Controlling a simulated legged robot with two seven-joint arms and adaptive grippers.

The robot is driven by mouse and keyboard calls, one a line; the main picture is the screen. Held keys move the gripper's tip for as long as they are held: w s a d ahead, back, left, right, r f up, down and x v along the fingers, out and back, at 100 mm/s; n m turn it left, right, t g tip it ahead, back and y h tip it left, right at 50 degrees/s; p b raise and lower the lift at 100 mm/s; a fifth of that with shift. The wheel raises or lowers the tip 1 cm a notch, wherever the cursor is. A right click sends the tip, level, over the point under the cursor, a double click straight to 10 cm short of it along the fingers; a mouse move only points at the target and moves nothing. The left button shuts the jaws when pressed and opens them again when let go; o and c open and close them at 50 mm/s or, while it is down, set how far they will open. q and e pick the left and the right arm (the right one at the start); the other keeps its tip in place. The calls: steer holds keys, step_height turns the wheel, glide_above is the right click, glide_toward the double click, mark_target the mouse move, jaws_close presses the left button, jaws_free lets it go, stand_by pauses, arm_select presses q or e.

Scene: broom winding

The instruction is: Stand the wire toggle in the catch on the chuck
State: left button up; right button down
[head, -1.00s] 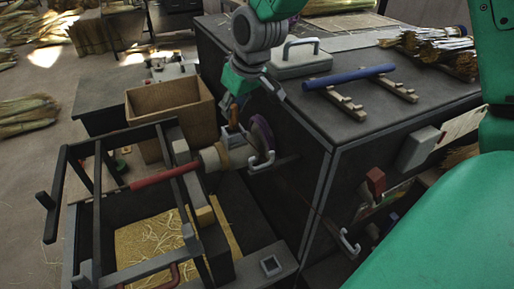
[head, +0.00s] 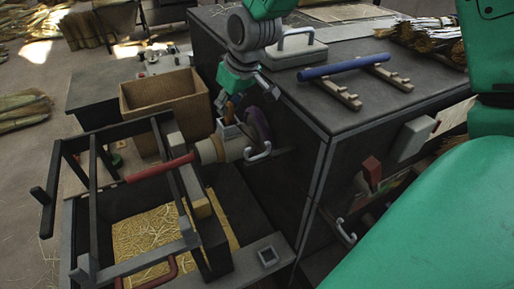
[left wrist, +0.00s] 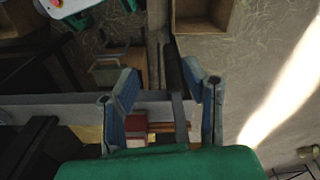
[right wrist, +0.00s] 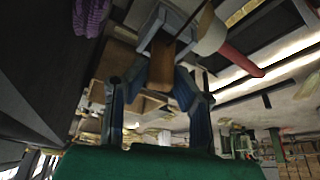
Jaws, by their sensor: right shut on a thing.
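The chuck (head: 208,151) is a pale tan cylinder at the end of a red-handled shaft, in the middle of the head view. A grey bracket, seemingly the catch (head: 233,133), sits at its right end; it also shows in the right wrist view (right wrist: 163,28). My right gripper (head: 234,101) is above it, shut on a brown-orange piece (right wrist: 161,72), seemingly the wire toggle. The toggle's lower end is close to the bracket; whether it is seated is unclear. My left gripper (left wrist: 163,100) is open and empty in its wrist view, outside the head view.
A purple ring (head: 259,126) and a white handle (head: 258,153) are beside the chuck. A black bench (head: 335,105) stands to the right, with a blue rod (head: 346,66) on wooden racks. An open cardboard box (head: 165,97) stands behind the dark frame and straw bin.

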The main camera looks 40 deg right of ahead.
steer(key=shift+f, duration=0.1)
steer(key=c, duration=1.3)
jaws_free()
steer(key=shift+a, duration=0.1)
steer(key=shift+r, duration=0.3)
steer(key=v, duration=1.1)
steer(key=shift+s+r, duration=0.1)
steer(key=shift+s, duration=0.1)
